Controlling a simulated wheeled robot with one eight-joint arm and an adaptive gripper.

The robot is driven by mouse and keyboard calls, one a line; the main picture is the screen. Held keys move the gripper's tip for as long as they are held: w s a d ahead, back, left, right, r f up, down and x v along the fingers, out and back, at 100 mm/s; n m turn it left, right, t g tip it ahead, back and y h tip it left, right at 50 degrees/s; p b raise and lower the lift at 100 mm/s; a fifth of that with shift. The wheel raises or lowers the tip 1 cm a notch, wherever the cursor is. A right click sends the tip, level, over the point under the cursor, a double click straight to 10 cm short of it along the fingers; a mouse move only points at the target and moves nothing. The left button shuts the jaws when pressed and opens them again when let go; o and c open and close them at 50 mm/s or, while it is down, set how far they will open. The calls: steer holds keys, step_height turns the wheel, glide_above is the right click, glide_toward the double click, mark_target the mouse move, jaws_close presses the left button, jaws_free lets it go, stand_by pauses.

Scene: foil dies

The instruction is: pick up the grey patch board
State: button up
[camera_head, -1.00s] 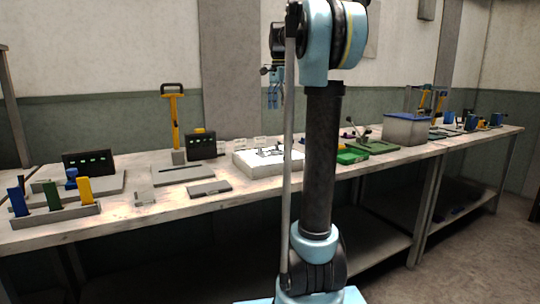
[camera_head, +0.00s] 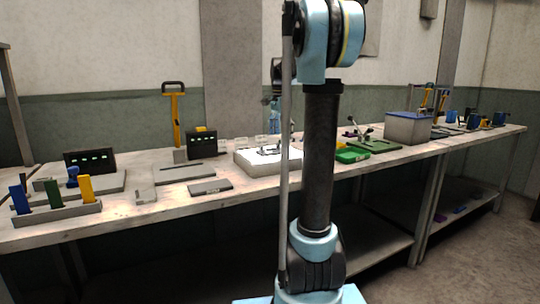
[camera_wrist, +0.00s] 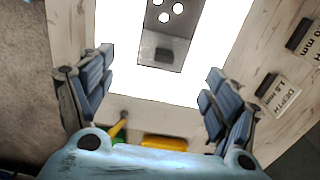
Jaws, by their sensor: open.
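A grey board with round holes and a small dark block (camera_wrist: 175,35) lies on a bright white lit panel in the wrist view; I take it for the grey patch board. Its far end is cut off by the frame's top edge. In the head view the lit box (camera_head: 250,168) stands mid-bench, and the small items on it are too small to tell apart. My gripper (camera_wrist: 160,62) is open and empty, with its blue-grey fingers wide to either side of the board's near end. In the head view my gripper (camera_head: 274,118) hangs above the box, partly hidden by my arm.
Depth label plates (camera_wrist: 279,95) lie right of the panel. A yellow object (camera_wrist: 164,142) shows near the wrist. On the bench are a flat grey slab (camera_head: 210,187), a rack with coloured upright tabs (camera_head: 60,212), a green tray (camera_head: 352,156) and a grey bin (camera_head: 408,130).

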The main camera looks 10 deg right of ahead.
mark_target(278, 144)
steer(key=shift+w+a+f, duration=0.1)
steer(key=shift+a+f, duration=0.1)
steer(key=shift+f, duration=1.1)
steer(key=shift+a+f, duration=0.15)
steer(key=shift+f, duration=1.1)
steer(key=shift+c, duration=0.6)
steer(key=c, duration=1.1)
